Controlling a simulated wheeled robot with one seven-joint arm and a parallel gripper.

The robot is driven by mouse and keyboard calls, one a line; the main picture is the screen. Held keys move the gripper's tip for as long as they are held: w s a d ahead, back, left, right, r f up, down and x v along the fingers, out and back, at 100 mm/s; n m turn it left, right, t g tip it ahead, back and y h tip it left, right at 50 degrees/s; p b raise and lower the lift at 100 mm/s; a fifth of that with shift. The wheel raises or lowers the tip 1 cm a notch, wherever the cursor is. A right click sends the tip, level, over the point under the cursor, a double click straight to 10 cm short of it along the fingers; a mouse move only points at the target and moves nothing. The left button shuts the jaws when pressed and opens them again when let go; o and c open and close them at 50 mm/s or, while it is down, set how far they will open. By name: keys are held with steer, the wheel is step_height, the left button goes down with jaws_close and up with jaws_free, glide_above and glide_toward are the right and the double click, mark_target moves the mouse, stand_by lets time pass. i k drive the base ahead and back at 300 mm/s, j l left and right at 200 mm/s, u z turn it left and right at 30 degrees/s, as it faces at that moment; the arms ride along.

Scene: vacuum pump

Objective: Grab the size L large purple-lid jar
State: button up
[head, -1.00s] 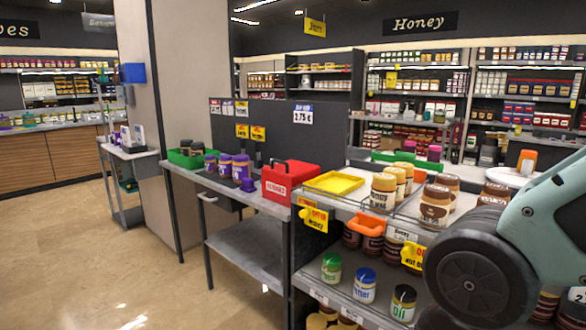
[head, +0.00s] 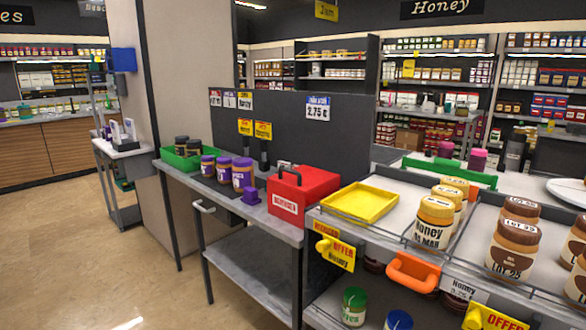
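Three purple-lid jars with purple labels stand in a row on the grey table at the left of the middle. The nearest and largest-looking purple-lid jar (head: 242,175) is at the right of the row. A middle purple-lid jar (head: 224,170) and a small purple-lid jar (head: 207,166) stand to its left. Size letters on the labels are too small to read. A small purple block-like object (head: 251,196) sits just in front of the largest jar. My gripper is not in view.
A red box (head: 305,193) stands right of the jars, and a green crate (head: 180,160) with dark-lid jars stands left. A dark panel (head: 290,130) rises behind them. A yellow tray (head: 360,202) and honey jars (head: 434,222) are at the right. Floor (head: 80,230) is clear at the left.

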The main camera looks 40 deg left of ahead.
mark_target(243, 167)
steer(key=i+j+z, duration=0.1)
steer(key=j+z, duration=0.25)
steer(key=j, duration=1.1)
steer(key=k+j+z, duration=0.1)
steer(key=j+z, duration=0.2)
steer(key=j, duration=1.15)
steer(key=i+j, duration=0.1)
steer(key=j, duration=2.05)
steer(key=i, duration=0.05)
